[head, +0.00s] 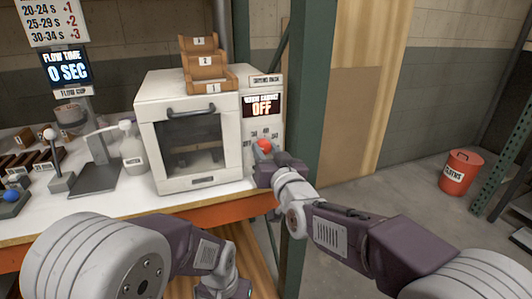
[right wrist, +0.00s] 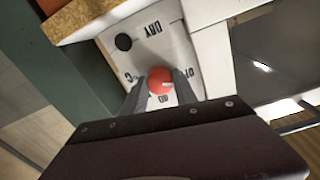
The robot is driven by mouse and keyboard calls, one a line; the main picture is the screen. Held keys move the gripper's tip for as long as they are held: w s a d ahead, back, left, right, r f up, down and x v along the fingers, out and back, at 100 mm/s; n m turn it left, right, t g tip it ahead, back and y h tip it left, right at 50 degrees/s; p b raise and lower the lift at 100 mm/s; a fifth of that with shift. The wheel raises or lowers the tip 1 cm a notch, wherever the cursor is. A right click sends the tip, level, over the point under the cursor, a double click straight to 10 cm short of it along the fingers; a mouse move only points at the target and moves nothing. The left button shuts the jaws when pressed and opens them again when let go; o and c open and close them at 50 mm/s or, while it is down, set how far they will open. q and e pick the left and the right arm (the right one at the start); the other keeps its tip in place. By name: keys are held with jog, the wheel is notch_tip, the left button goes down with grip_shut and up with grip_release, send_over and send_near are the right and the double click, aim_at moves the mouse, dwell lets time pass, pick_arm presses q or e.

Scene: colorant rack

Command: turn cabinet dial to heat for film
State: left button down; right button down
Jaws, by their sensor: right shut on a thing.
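The white drying cabinet (head: 146,108) stands on the bench with its windowed door shut. Its side control panel (head: 278,117) has a display (head: 263,106) reading OFF. The red dial (head: 265,145) is low on this panel. In the right wrist view the red dial (right wrist: 160,82) sits between my fingers, with partly hidden lettering around it; "DRY" is legible. My right gripper (head: 266,158) is shut on the dial. My left arm hangs at the lower front; its gripper (head: 222,288) is partly cut off by the bottom edge, and its jaws cannot be made out.
A dark round part (right wrist: 123,42) is on the panel near the dial. Numbered wooden trays (head: 208,77) are stacked on the cabinet. A green post (head: 308,100) rises close to the right gripper. A red bin (head: 460,172) is on the floor.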

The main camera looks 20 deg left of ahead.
jog(key=m+b, duration=0.3)
jog(key=m, duration=0.2)
jog(key=shift+f, duration=0.2)
jog(key=m+b, duration=0.3)
jog(key=m, duration=0.1)
jog(key=shift+b, duration=0.35)
jog(key=m+b, duration=0.2)
jog(key=m, duration=0.1)
jog(key=shift+m, duration=0.4)
jog(key=shift+r+m+b, duration=0.2)
jog(key=shift+m+b, duration=0.8)
jog(key=shift+m, duration=0.8)
jog(key=c, duration=1)
grip_release()
jog(key=shift+o, duration=0.2)
